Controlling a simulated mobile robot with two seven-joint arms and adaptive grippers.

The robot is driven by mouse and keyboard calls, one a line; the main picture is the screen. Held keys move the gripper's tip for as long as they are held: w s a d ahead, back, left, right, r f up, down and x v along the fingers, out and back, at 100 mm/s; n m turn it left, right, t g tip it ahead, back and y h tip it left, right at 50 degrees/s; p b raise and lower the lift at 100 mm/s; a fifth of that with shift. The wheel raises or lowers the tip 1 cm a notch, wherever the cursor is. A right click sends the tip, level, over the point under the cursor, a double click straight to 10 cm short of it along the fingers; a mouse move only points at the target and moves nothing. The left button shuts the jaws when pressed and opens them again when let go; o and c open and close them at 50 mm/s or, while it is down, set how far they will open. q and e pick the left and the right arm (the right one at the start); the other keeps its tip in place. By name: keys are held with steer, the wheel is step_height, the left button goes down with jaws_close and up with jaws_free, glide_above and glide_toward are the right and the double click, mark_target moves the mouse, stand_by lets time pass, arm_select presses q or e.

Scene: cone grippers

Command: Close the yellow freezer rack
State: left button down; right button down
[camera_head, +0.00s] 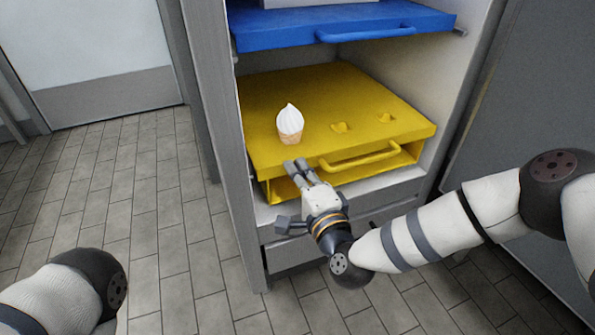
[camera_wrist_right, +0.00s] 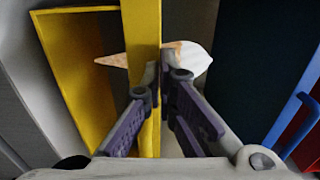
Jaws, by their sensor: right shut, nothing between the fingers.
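The yellow freezer rack (camera_head: 380,100) has a flat top with holes and a yellow handle (camera_head: 360,160) on its front. Its front lies near the cabinet opening; I cannot tell exactly how far it sticks out. A white ice cream cone (camera_head: 290,122) stands upright in a hole near the front left. My right gripper (camera_head: 297,168) is shut and empty, its fingertips at the rack's front edge, left of the handle. In the right wrist view the fingertips (camera_wrist_right: 163,82) are against or very close to the yellow edge (camera_wrist_right: 140,45). My left gripper is out of view.
A blue rack (camera_head: 400,20) with a blue handle is above the yellow one. Grey cabinet walls (camera_head: 212,90) flank the racks, and closed grey drawer fronts (camera_head: 375,200) lie below. The tiled floor (camera_head: 160,210) to the left is clear.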

mark_target(289, 156)
steer(key=b+x, duration=0.2)
steer(key=x, duration=0.1)
steer(key=b+x, duration=0.1)
steer(key=x, duration=0.1)
steer(key=shift+f, duration=0.25)
steer(key=shift+w+r, duration=0.1)
steer(key=shift+r, duration=0.4)
